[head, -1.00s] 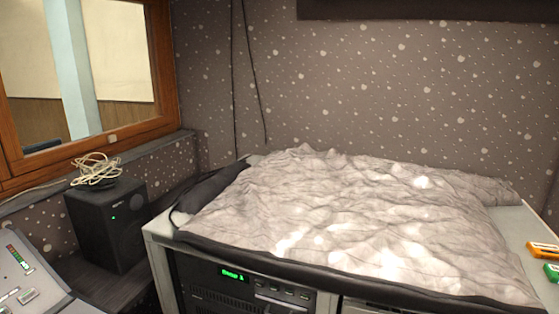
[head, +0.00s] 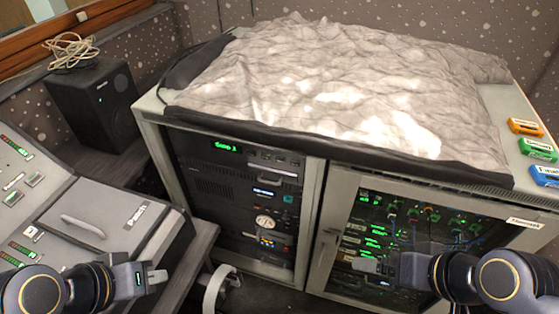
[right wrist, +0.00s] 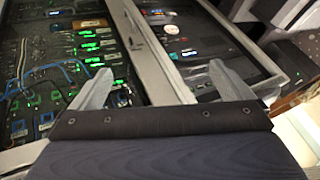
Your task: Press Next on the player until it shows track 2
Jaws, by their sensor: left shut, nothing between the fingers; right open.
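A black rack unit (head: 215,165) with a green lit display (head: 227,147) sits at the top of the left cabinet bay in the head view, with a row of small buttons (head: 272,157) to the right of the display. The display text is too small to read surely, and I cannot tell if this is the player. My left gripper (head: 158,276) is shut and empty at the lower left, below and left of the rack, apart from it. My right gripper (head: 365,265) is open and empty in front of the cabinet; its spread fingers show in the right wrist view (right wrist: 160,85).
A grey blanket (head: 330,85) covers the cabinet top. Orange (head: 526,127), green (head: 538,149) and blue (head: 546,175) boxes lie at its right end. A console (head: 100,215) and a black speaker (head: 93,103) stand at left. The right bay (head: 400,225) holds green-lit gear.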

